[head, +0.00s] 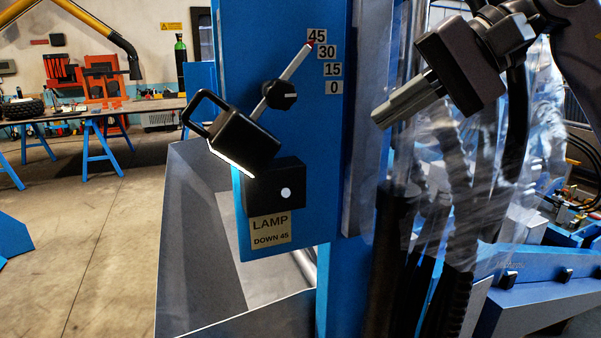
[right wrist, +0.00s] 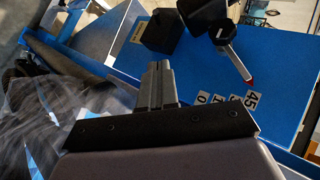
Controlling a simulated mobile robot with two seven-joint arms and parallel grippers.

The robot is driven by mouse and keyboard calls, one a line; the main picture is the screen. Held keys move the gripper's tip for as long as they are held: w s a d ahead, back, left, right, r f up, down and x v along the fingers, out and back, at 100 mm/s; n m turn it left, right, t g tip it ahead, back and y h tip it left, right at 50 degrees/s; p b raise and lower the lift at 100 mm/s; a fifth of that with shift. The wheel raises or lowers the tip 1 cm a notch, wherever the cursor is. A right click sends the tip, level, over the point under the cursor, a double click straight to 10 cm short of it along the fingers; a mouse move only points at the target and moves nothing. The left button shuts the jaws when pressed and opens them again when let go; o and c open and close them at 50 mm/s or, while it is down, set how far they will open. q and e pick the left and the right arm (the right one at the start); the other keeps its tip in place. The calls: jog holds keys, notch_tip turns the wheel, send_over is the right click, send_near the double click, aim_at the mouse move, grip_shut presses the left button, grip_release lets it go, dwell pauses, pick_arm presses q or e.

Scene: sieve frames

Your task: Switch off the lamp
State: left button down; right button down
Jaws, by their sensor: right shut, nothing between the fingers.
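The lamp's black head (head: 245,140) has a loop handle and hangs tilted on the blue panel. A bright white strip shows along its lower edge. Below it is a black box (head: 262,193) with a round white spot (head: 286,193), above a label reading "LAMP DOWN 45" (head: 271,230). A black knob (head: 280,95) carries a silver pointer whose red tip is at the 45 mark (head: 317,36). My right gripper (head: 379,118) is shut and empty, right of the panel and apart from the lamp. Its fingers also show in the right wrist view (right wrist: 158,68). My left gripper is out of view.
The blue panel (head: 325,160) also bears marks 30, 15 and 0. A clear plastic curtain (head: 450,160) hangs beneath my right arm, with dark hoses behind it. A workbench (head: 90,112) stands at the back left, and the floor before it is mostly clear.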

dwell(0.3)
jog(key=p, duration=0.2)
send_near(282, 193)
jog(key=shift+w+a+f, duration=1.6)
jog(key=shift+a+f, duration=0.2)
jog(key=shift+f, duration=0.3)
pick_arm(q)
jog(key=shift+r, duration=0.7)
jog(key=shift+b, duration=0.35)
